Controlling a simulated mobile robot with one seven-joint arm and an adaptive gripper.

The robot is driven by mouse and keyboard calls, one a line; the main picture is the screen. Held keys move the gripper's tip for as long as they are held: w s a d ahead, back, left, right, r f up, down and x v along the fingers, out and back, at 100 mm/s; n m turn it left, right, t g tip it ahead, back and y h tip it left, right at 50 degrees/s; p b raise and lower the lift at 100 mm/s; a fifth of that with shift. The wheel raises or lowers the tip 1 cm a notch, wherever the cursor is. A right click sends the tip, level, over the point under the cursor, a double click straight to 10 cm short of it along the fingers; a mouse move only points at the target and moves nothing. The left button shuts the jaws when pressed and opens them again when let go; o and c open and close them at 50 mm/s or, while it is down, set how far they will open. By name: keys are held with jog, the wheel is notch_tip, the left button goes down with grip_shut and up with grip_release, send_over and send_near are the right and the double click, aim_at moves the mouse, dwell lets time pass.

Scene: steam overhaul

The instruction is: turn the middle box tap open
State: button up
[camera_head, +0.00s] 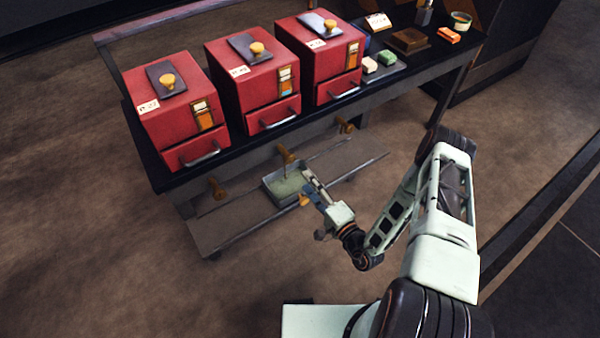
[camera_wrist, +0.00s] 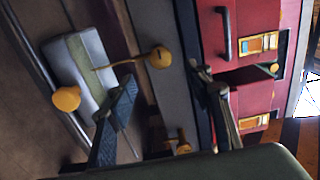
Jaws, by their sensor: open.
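The middle box (camera_head: 253,84) is red, with a knob on its lid, a gauge window and a drawer handle. Its brass tap (camera_head: 285,154) hangs below the bench's front edge. A tap knob also shows in the wrist view (camera_wrist: 160,57), just beyond the gap between my fingers; a thin yellowish line runs from it toward a grey tray (camera_wrist: 64,62). The tray (camera_head: 270,188) sits on the low shelf beneath the middle tap. My gripper (camera_head: 306,183) is open and empty, below and right of the tap, near the tray. In the wrist view its fingers (camera_wrist: 165,78) are spread apart.
Similar taps hang under the left box (camera_head: 216,188) and the right box (camera_head: 345,127). A yellow knob (camera_wrist: 66,98) shows beside the tray. The black bench (camera_head: 400,72) overhangs the low shelf (camera_head: 225,226). Soap-like blocks (camera_head: 387,58) lie at its right. Floor in front is clear.

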jog(key=v, duration=0.2)
jog(key=shift+s+d, duration=0.15)
jog(key=shift+s, duration=0.1)
dwell(0.4)
